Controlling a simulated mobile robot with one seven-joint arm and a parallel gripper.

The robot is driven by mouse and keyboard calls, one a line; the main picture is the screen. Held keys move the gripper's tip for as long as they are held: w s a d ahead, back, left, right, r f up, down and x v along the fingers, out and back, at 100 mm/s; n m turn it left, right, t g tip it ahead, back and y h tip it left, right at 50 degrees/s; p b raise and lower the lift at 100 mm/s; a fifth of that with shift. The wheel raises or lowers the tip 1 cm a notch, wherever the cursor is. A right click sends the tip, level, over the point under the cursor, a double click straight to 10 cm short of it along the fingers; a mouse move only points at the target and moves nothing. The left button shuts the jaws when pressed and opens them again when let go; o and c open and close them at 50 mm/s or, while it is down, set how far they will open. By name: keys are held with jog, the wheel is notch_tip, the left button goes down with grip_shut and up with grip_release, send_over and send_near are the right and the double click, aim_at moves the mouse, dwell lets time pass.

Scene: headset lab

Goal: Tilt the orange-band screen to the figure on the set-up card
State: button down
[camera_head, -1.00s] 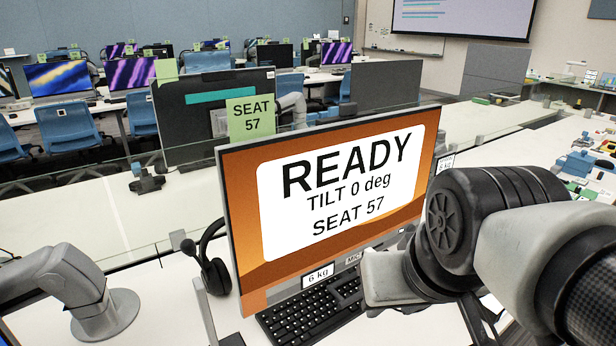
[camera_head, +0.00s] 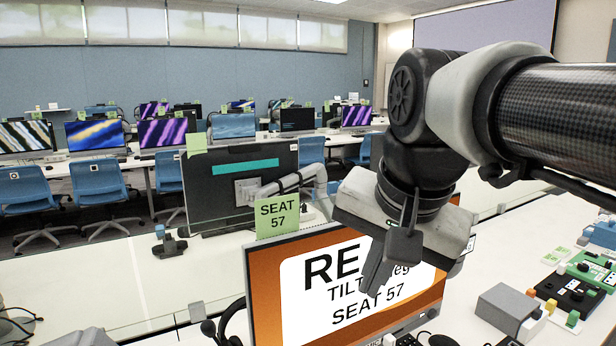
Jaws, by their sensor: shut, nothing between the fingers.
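The orange screen (camera_head: 262,300) stands upright at the front centre, with a white panel reading "SEAT 57" and partly hidden "READY" and "TILT" lines. The tilt number is covered by my gripper. My gripper (camera_head: 377,280) is shut and empty, pointing down over the right half of the screen. I cannot tell whether it touches the screen. A green "SEAT 57" tag (camera_head: 277,216) stands at the screen's upper left edge. I see no card with a legible tilt figure. The screen's lower edge is partly cut off.
A black-backed monitor (camera_head: 228,200) on a grey arm stands behind the screen. A headset (camera_head: 222,328) lies at the screen's lower left. A grey box (camera_head: 508,308) and coloured blocks are on the right desk. The white desk at left (camera_head: 90,265) is mostly clear.

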aim_at(297, 203)
jog(key=w+a+r+m+g+y+p, duration=0.1)
jog(key=w+a+r+m+p, duration=0.2)
jog(key=r, duration=0.5)
jog(key=w+a+r+m+p, duration=0.25)
jog(key=a+r, duration=0.25)
jog(key=r, duration=0.4)
jog(key=w+a+f+b, duration=0.2)
jog(key=w+a+f, duration=0.2)
jog(key=f, duration=0.5)
jog(key=shift+w+m, duration=0.45)
jog(key=shift+w, duration=0.7)
jog(key=w+p, duration=0.1)
jog(key=w+a+p, duration=0.1)
jog(key=w+p, duration=0.1)
jog(key=w+a+r+p, duration=0.1)
jog(key=shift+w+a, duration=0.2)
jog(key=shift+w, duration=0.1)
